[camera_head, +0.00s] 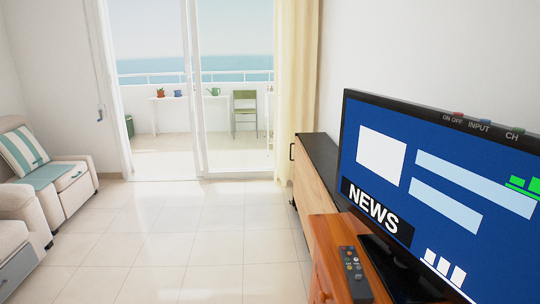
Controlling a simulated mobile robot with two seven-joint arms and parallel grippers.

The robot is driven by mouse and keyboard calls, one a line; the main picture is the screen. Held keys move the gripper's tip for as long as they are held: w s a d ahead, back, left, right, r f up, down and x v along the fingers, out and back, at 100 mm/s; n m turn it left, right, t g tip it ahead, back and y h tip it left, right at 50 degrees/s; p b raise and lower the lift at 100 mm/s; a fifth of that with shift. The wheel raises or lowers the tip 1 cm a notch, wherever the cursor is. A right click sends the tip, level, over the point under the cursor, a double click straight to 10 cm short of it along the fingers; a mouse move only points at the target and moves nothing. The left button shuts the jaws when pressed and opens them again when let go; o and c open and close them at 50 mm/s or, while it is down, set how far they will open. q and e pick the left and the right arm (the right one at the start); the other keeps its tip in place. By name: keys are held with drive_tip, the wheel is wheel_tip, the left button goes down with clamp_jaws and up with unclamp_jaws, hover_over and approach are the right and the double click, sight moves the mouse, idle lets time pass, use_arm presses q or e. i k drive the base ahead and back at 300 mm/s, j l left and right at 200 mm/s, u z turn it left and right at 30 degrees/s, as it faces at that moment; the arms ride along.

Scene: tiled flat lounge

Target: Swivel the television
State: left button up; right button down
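The television (432,170) stands at the right of the head view, with its screen on and angled toward the left and front. The screen shows a blue picture with a NEWS label. Buttons marked ON OFF, INPUT and CH run along its top edge. Its black stand (392,266) rests on an orange-brown wooden cabinet (327,255). The right part of the television is cut off by the frame edge. Neither of my grippers is in view.
A remote control (353,270) lies on the cabinet, left of the stand. A longer sideboard (309,175) runs behind along the right wall. Sofas (62,192) stand at the left. The tiled floor (190,235) between is clear, up to the glass balcony door (196,90).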

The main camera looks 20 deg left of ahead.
sight(456, 198)
drive_tip(key=i+j+u, duration=0.15)
drive_tip(key=i+u, duration=0.15)
drive_tip(key=u, duration=0.2)
drive_tip(key=i+u, duration=0.25)
drive_tip(key=u, duration=0.25)
drive_tip(key=i+j, duration=0.05)
